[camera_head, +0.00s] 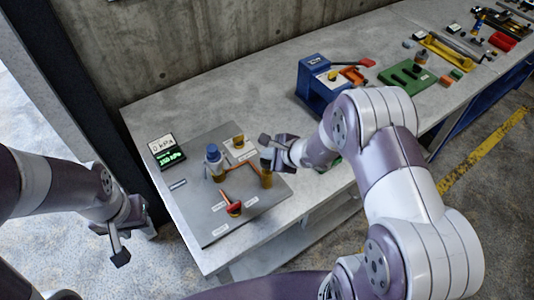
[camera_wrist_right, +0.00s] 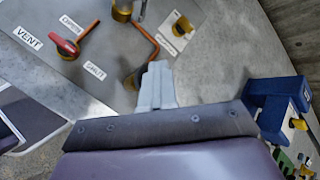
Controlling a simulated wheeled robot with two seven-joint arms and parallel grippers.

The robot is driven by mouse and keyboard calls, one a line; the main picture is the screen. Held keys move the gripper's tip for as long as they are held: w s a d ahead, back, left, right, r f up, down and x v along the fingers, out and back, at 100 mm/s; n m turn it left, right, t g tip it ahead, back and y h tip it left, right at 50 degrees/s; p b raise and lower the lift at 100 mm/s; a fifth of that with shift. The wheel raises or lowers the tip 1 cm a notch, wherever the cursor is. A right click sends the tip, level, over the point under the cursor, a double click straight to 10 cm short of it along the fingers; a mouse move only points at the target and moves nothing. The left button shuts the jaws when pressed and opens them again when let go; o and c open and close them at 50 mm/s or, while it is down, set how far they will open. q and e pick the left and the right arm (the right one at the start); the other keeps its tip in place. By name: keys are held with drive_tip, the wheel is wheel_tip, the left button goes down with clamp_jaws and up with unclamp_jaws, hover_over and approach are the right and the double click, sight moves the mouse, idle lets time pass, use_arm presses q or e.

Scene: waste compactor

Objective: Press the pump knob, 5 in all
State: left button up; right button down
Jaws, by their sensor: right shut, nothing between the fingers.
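A yellow knob (camera_head: 238,141) stands on a small white plate on the grey panel (camera_head: 215,225); it also shows in the right wrist view (camera_wrist_right: 182,27). Its label is too small to read, so I cannot tell if it is the pump knob. My right gripper (camera_head: 266,150) is shut and empty, above the panel's right part, right of the yellow knob and apart from it. A brass part (camera_head: 266,179) on the panel lies just below that gripper. In the right wrist view the shut fingers (camera_wrist_right: 157,82) partly hide it. My left gripper (camera_head: 112,240) hangs left of the bench; its finger gap is unclear.
The panel also holds a blue-capped cylinder (camera_head: 214,163), an orange pipe (camera_head: 243,168) and a red-handled valve (camera_head: 233,208). A display (camera_head: 166,150) stands at the left. A blue vise (camera_head: 318,85) and green block (camera_head: 408,78) sit to the right.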

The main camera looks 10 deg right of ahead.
sight(269, 163)
drive_tip(key=shift+r+p, duration=0.55)
drive_tip(key=shift+r, duration=0.6)
wheel_tip(269, 163, up, 5)
drive_tip(key=p, duration=0.3)
idle(0.4)
drive_tip(key=s+d+f+n+g+h+b, duration=0.1)
drive_tip(key=s+d+n+g+h+b, duration=0.1)
drive_tip(key=s+n, duration=0.7)
drive_tip(key=s+d+n+g+h+b, duration=0.2)
drive_tip(key=s+n+g+b, duration=0.2)
drive_tip(key=s+n, duration=0.5)
drive_tip(key=n+b, duration=0.2)
drive_tip(key=shift+f+n+h, duration=0.4)
